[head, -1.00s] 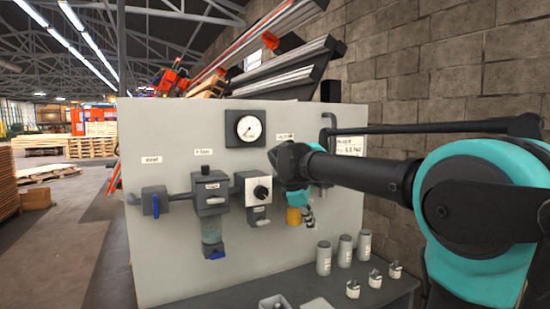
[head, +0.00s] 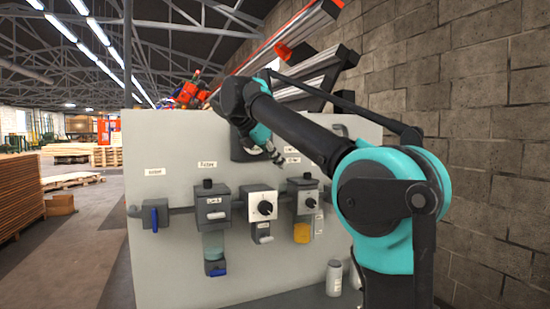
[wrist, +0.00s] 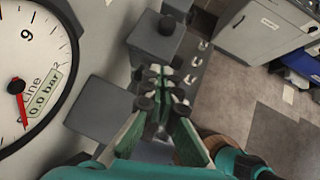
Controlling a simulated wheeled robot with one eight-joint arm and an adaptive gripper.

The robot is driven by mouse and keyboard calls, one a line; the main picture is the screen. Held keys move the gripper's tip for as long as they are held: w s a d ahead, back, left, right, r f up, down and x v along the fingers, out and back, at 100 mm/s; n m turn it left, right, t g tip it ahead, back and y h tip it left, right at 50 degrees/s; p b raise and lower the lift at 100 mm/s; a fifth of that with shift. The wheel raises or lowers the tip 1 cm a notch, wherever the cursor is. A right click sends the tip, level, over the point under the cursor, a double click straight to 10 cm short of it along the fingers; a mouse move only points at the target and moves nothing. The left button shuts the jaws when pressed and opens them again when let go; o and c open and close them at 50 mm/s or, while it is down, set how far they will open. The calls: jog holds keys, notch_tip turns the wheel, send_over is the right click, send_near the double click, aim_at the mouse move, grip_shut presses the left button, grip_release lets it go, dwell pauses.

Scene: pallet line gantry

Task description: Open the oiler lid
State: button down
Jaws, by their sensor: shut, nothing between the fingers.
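The oiler (head: 302,194) is a dark grey block with a yellow bowl (head: 302,233) below it, on the right of the panel in the head view. A small black knob shows on its top, and its lid looks closed. My gripper (head: 278,158) is above and slightly left of the oiler, apart from it, in front of the gauge. In the wrist view, my gripper's fingers (wrist: 161,82) are together and empty. Beyond them is a grey block with a black knob (wrist: 166,25); I cannot tell for certain that it is the oiler.
The pressure gauge (wrist: 25,85) reads 0.0 bar and lies close left of my gripper. The regulator (head: 262,206) and filter (head: 212,205) are left of the oiler, with a blue-handled inlet valve (head: 152,217) farther left.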

aim_at(304, 178)
jog(key=x, duration=0.5)
jog(key=shift+d+f, duration=0.15)
jog(key=shift+w+d, duration=0.65)
jog(key=shift+d, duration=0.35)
jog(key=shift+w+d, duration=0.45)
jog(key=shift+d, duration=0.2)
jog(key=w+d, duration=0.2)
jog(key=d, duration=0.6)
jog(key=shift+w, duration=0.3)
